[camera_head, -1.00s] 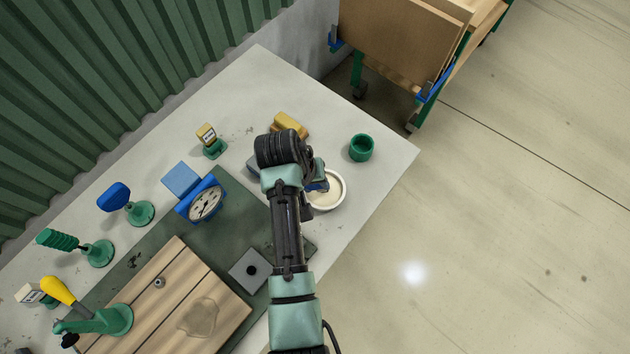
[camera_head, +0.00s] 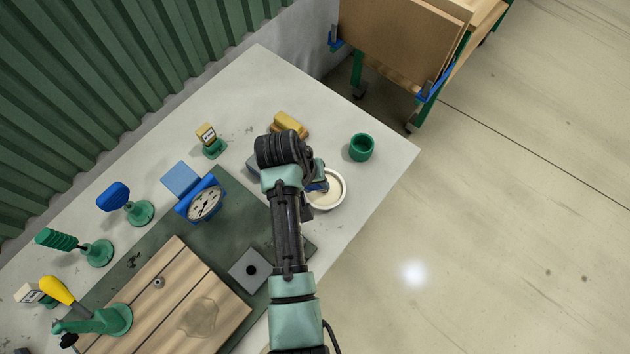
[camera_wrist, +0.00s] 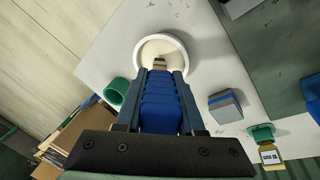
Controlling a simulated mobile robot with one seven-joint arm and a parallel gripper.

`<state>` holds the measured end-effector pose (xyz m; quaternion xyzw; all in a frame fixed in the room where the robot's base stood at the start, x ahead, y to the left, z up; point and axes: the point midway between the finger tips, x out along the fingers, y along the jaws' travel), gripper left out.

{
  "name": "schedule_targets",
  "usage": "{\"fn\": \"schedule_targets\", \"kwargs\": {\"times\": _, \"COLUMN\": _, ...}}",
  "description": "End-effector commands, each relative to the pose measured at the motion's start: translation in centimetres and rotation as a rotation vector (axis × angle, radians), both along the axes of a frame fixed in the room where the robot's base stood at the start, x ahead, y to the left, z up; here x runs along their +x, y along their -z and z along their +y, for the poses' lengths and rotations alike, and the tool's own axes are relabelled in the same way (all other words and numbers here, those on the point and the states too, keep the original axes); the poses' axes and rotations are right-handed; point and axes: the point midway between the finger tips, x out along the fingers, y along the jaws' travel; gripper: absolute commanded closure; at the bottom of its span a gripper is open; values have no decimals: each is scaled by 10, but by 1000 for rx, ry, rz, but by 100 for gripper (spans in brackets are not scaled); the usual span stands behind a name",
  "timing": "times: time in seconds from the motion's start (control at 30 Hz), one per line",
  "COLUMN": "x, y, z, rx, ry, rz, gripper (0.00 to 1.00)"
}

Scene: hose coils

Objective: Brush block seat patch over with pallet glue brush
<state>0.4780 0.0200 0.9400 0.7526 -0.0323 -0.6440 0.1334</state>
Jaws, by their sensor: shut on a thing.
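My gripper (camera_wrist: 158,76) is shut on the blue handle of the glue brush (camera_wrist: 160,108). The brush's light tip reaches into a white bowl (camera_wrist: 139,56) of cream-coloured glue; whether it touches the glue is hard to tell. In the head view my gripper (camera_head: 316,182) is over the left side of the bowl (camera_head: 343,189), and my arm hides most of the brush. A faint, irregular patch (camera_head: 198,318), likely the block seat patch, lies on the wooden pallet boards (camera_head: 150,315), at the lower left, well away from the brush.
A yellow-handled clamp (camera_head: 95,320) stands at the boards' left. A green cup (camera_head: 361,148) and yellow block (camera_head: 289,124) are near the bowl.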

Motion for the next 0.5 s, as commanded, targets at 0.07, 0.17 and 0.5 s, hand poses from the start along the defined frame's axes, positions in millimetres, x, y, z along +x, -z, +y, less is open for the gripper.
{"fn": "schedule_targets", "kwargs": {"times": 0.07, "x": 1, "y": 0, "z": 0, "rx": 0, "ry": 0, "rz": -4, "gripper": 100}}
{"fn": "schedule_targets", "kwargs": {"times": 0.17, "x": 1, "y": 1, "z": 0, "rx": 0, "ry": 0, "rz": -4, "gripper": 100}}
{"fn": "schedule_targets", "kwargs": {"times": 0.5, "x": 1, "y": 5, "z": 0, "rx": 0, "ry": 0, "rz": -4, "gripper": 100}}
